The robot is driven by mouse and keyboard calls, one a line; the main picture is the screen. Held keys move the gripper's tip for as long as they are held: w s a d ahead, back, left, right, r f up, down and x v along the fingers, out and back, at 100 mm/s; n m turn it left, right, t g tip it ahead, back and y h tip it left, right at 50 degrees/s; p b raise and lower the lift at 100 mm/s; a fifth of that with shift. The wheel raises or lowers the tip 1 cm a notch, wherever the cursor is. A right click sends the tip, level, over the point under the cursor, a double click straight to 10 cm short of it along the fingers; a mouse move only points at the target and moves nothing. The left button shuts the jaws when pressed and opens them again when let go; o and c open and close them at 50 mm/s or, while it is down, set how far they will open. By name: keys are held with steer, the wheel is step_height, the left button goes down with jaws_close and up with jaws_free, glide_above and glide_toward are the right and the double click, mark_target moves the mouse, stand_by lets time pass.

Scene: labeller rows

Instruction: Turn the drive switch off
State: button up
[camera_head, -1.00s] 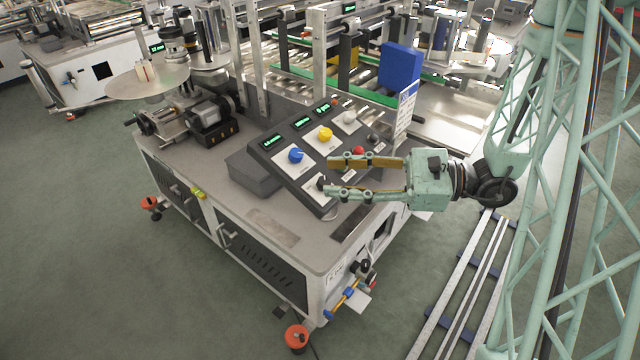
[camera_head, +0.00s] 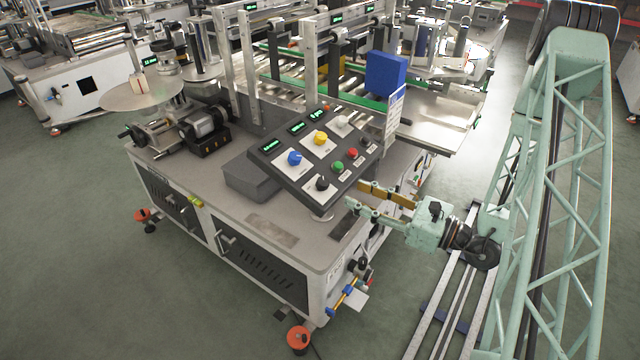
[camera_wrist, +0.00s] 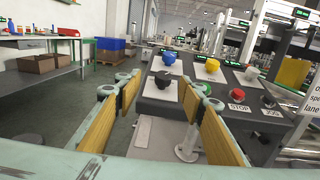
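The control panel (camera_head: 305,172) slopes on the machine's table top. A black knob (camera_head: 322,183) sits on a white plate at its near corner; its label is too small to read, so I cannot confirm it is the drive switch. In the wrist view the black knob (camera_wrist: 163,80) shows between and beyond my fingers. My gripper (camera_head: 356,194) is open and empty, a little right of the panel's near corner and apart from the knob. The fingers also show spread in the wrist view (camera_wrist: 164,92).
Close by on the panel are a blue knob (camera_head: 294,158), a yellow knob (camera_head: 320,138), a green button (camera_head: 338,167) and a red button (camera_head: 352,154), labelled STOP in the wrist view. A grey box (camera_head: 250,178) adjoins the panel. A blue block (camera_head: 386,75) stands behind.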

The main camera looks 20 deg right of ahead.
mark_target(324, 181)
steer(key=shift+d+f+m+t+h, duration=0.3)
steer(key=shift+d+f+m, duration=0.1)
steer(key=shift+f, duration=0.3)
steer(key=shift+w+a, duration=0.1)
steer(key=shift+b+x, duration=0.65)
steer(key=shift+x, duration=6.05)
steer(key=c, duration=0.9)
